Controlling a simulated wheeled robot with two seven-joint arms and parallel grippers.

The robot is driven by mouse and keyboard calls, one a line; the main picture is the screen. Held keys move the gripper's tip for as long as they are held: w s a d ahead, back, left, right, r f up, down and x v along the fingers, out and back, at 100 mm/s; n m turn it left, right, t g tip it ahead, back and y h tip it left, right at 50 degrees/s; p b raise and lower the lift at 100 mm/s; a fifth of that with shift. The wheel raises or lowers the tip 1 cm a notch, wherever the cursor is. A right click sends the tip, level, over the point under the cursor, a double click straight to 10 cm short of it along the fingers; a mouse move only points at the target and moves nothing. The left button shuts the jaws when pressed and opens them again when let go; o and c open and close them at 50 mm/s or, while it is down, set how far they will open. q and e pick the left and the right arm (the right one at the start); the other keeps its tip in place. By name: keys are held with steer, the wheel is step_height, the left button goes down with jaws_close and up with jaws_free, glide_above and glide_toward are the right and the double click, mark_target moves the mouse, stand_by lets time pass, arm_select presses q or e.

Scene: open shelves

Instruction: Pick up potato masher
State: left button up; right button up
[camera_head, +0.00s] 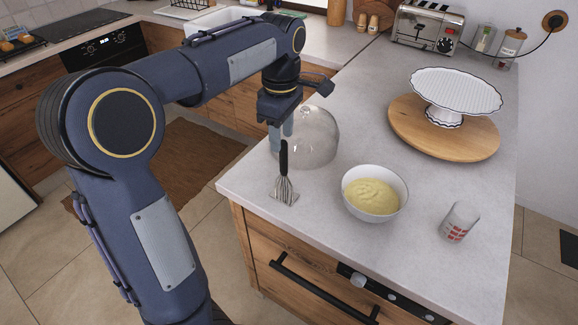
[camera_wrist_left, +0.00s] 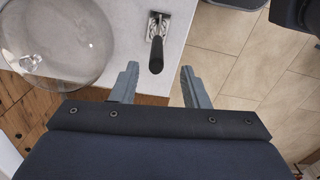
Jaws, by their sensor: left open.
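The potato masher (camera_head: 284,178) stands upright on the counter near its left edge, with a black handle on top and a metal mashing head on the surface. In the left wrist view the masher (camera_wrist_left: 156,55) is seen from above, its handle end pointing toward the space ahead of the fingers. My left gripper (camera_head: 281,130) is open and empty, just above and behind the masher's handle. In the wrist view the two fingers of the left gripper (camera_wrist_left: 157,82) are spread apart, with the handle end between or just beyond their tips. My right gripper is not seen.
A clear glass dome (camera_head: 318,140) stands close beside the gripper. A cake stand (camera_head: 456,94) sits on a round wooden board (camera_head: 405,137). The counter's front right is mostly clear.

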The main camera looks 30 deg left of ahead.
mark_target(284, 174)
arm_select(q)
steer(key=f, duration=0.7)
steer(key=shift+w+f+p, duration=0.2)
steer(key=shift+f+p, duration=0.15)
steer(key=shift+f, duration=0.05)
steer(key=shift+d, duration=0.1)
jaws_close()
